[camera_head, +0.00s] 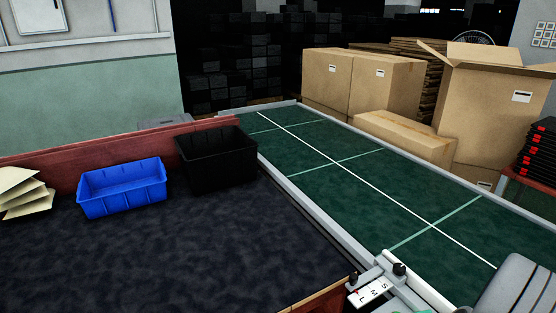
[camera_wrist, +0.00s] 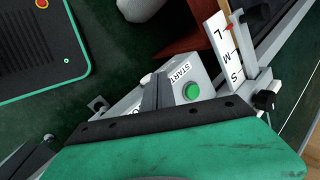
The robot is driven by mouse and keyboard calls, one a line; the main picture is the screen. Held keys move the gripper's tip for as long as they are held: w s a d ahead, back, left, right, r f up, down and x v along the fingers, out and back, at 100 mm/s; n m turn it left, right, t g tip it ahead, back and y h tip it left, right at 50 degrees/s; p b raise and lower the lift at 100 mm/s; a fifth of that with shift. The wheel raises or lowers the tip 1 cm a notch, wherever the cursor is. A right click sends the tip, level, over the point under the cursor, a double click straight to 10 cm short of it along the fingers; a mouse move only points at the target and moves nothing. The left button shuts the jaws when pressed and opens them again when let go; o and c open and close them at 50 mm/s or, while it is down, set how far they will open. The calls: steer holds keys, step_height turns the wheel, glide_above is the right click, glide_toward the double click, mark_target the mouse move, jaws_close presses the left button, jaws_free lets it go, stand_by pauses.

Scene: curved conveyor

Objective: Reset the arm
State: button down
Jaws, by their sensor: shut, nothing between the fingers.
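My gripper (camera_wrist: 158,82) shows in the wrist view as two dark grey fingers close together, shut and empty. It appears in front of a grey control box (camera_wrist: 203,75) with a START label and a green button (camera_wrist: 191,91). I cannot tell whether the fingers touch the box. A green panel (camera_wrist: 180,153) with a black strip fills the bottom of that view and hides what is below. I do not make out my gripper in the head view.
A green conveyor (camera_head: 345,170) runs along the right. A slider marked S, M, L (camera_head: 374,292) sits at its near edge. A dark table (camera_head: 180,245) holds a blue bin (camera_head: 122,190) and a black bin (camera_head: 218,160). Cardboard boxes (camera_head: 360,85) stand behind. The table's front is clear.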

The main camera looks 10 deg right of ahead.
steer(key=s+a+r+n+g, duration=0.2)
steer(key=s+a+n+g, duration=0.15)
steer(key=s, duration=0.35)
steer(key=s+a+r+n+g, duration=0.3)
steer(key=s+a+n, duration=0.15)
steer(key=s, duration=0.25)
steer(key=w+a+r+n+t+h, duration=0.1)
steer(key=w+a+r+n+t, duration=0.1)
steer(key=w+a+r+n, duration=0.3)
steer(key=w+a+r+n+t+h, duration=0.1)
steer(key=w+a+r+n, duration=0.4)
steer(key=a+r, duration=0.7)
steer(key=shift+w+a+r+t, duration=0.35)
steer(key=shift+w+a+t, duration=0.3)
steer(key=shift+w+a, duration=0.15)
